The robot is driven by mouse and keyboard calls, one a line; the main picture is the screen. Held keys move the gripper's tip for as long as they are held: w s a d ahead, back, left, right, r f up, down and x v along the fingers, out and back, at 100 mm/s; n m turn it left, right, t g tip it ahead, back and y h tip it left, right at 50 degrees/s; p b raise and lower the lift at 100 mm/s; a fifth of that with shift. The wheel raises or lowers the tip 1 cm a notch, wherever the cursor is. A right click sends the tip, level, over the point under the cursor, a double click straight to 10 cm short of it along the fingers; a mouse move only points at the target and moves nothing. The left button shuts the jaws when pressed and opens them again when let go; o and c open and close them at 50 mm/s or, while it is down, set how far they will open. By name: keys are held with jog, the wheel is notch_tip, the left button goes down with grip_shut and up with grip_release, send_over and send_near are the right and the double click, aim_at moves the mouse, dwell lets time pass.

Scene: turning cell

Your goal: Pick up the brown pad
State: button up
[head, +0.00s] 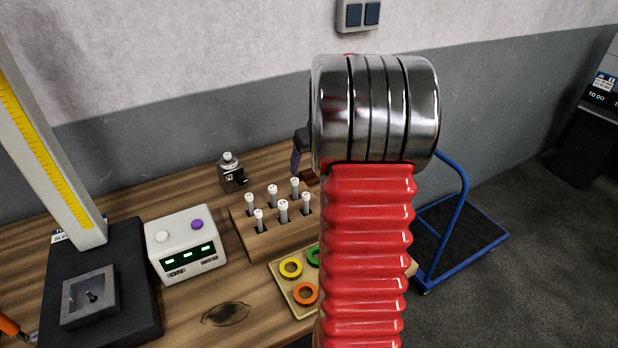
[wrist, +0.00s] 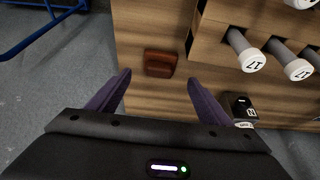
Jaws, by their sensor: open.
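The brown pad (wrist: 160,63) is a small reddish-brown block. It lies on the wooden bench top beside the wooden holder in the wrist view. My gripper (wrist: 159,77) is open and empty, with its two purple fingers apart. The pad shows in the gap just beyond the fingertips, and I see no contact. In the head view my red arm hides most of the gripper; only a dark purple finger shows at its left edge. I cannot make out the pad clearly there.
A wooden holder (head: 252,232) with several white-capped pins stands close to the pad. A dark block with a white knob (head: 232,176) is behind it. A blue trolley (head: 460,235) stands beyond the bench.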

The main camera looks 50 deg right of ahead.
aim_at(308, 171)
jog(key=shift+w+d+f, duration=0.1)
jog(key=shift+w+f, duration=0.05)
jog(key=shift+f, duration=0.3)
jog(key=shift+x, duration=2.6)
jog(key=shift+c, duration=0.6)
jog(key=shift+d, duration=0.1)
jog(key=c, duration=1)
